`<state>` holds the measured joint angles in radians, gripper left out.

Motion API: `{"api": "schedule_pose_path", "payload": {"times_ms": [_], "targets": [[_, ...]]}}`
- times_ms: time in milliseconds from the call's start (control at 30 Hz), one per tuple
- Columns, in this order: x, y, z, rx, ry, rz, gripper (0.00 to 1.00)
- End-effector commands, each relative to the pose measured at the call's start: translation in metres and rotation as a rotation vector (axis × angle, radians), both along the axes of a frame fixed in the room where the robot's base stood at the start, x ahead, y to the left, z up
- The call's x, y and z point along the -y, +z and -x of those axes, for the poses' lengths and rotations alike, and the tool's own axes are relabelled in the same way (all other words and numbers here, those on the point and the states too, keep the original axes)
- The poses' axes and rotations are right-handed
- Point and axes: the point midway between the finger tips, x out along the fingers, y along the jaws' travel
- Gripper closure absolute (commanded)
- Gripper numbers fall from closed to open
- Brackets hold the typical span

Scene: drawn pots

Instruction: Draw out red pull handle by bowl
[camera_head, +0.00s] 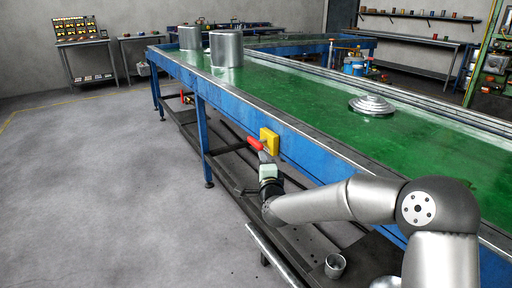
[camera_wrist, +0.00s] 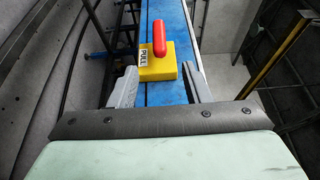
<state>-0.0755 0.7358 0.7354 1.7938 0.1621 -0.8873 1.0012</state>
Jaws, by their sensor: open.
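A red pull handle (camera_head: 255,143) sticks out from a yellow block (camera_head: 270,141) on the blue side rail of the green-topped bench (camera_head: 300,105). In the wrist view the red handle (camera_wrist: 158,38) stands on the yellow block (camera_wrist: 165,68), which carries a "PULL" label. My gripper (camera_head: 265,157) is beside the handle, just below it in the head view. In the wrist view my gripper (camera_wrist: 158,69) has its fingers apart, near the two sides of the block, with nothing held. A silver domed, ringed object (camera_head: 371,105), perhaps the bowl, rests on the bench top.
Two silver pots (camera_head: 227,49) (camera_head: 190,37) stand at the far end of the bench. Another small red part (camera_head: 187,98) shows farther along, below the rail. A dark lower shelf (camera_head: 225,170) runs under the bench, with a small metal cup (camera_head: 335,266). The floor at left is clear.

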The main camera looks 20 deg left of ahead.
Motion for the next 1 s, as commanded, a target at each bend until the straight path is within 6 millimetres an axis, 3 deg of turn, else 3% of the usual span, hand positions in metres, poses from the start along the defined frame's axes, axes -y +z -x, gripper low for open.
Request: {"api": "schedule_pose_path", "payload": {"times_ms": [400,600,1000], "targets": [[-0.047,-0.001,-0.080,-0.001,0.000,0.002,0.56],[-0.064,0.000,-0.110,0.000,0.000,0.002,0.56],[-0.075,0.000,-0.129,0.001,0.001,0.005,0.56]]}}
